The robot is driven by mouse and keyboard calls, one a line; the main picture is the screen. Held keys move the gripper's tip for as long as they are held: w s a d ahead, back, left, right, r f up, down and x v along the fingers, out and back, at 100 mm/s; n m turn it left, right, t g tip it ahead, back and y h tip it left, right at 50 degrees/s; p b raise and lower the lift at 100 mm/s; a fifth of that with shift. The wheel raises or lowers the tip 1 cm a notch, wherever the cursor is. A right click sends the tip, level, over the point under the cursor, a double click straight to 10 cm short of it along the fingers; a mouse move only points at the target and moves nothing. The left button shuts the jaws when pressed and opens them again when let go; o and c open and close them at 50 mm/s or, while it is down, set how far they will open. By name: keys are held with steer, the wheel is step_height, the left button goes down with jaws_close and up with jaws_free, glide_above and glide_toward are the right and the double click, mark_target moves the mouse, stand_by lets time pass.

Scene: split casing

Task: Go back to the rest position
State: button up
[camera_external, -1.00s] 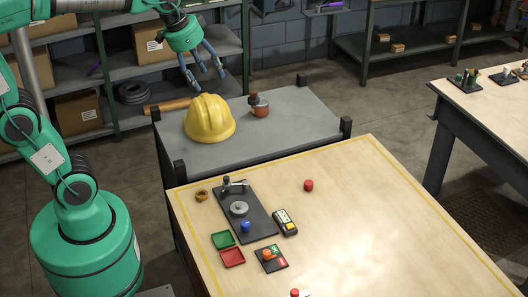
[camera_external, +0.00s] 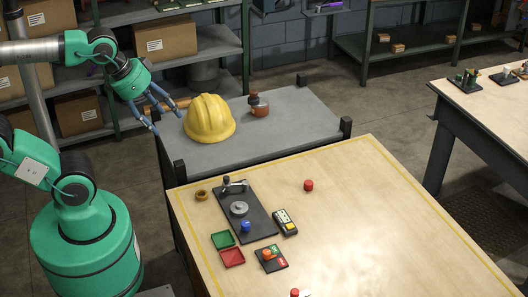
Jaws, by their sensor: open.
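My gripper (camera_external: 166,116) is open and empty in the external view. It hangs in the air at the left end of the grey bench (camera_external: 270,137), left of a yellow hard hat (camera_external: 209,119). Its fingers point down and to the right, and the picture does not show clearly how far they are from the hat. My green arm reaches across the upper left, above my round green base.
A brown bottle (camera_external: 259,105) stands on the grey bench. The wooden table (camera_external: 370,220) in front holds a black fixture plate (camera_external: 256,222), a green tray (camera_external: 223,240), a red tray (camera_external: 232,258) and red caps. Shelves with boxes (camera_external: 165,40) stand behind.

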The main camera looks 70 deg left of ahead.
step_height(320, 180, down, 8)
steer(key=b, duration=0.7)
steer(key=shift+r+b, duration=0.2)
steer(key=shift+b, duration=0.15)
steer(key=shift+o, duration=0.4)
stand_by(0.9)
steer(key=w+a+r+n+p, duration=0.1)
steer(key=w+a+r+p, duration=0.15)
steer(key=w, duration=0.55)
steer(key=w+a+r+p, duration=0.1)
steer(key=w+a+r, duration=0.25)
steer(key=w, duration=0.45)
steer(key=w+a+f+n+y+p, duration=0.1)
steer(key=w+a+f+p, duration=0.15)
steer(key=w+a, duration=1.25)
steer(key=w+a+f+n+p, duration=0.1)
steer(key=w+a+f, duration=0.3)
steer(key=a, duration=0.6)
steer(key=w+a+f+g+p, duration=0.1)
steer(key=w+a+f+p, duration=0.1)
steer(key=w+a+f, duration=0.3)
steer(key=w+a+f+n+p, duration=0.1)
steer(key=w+a+f, duration=0.3)
steer(key=a+f, duration=0.7)
steer(key=a+p, duration=0.1)
steer(key=a, duration=0.4)
steer(key=shift+w+a+f+n+y, duration=0.2)
steer(key=shift+w+a+n+y, duration=0.1)
steer(key=shift+w+a+y, duration=0.1)
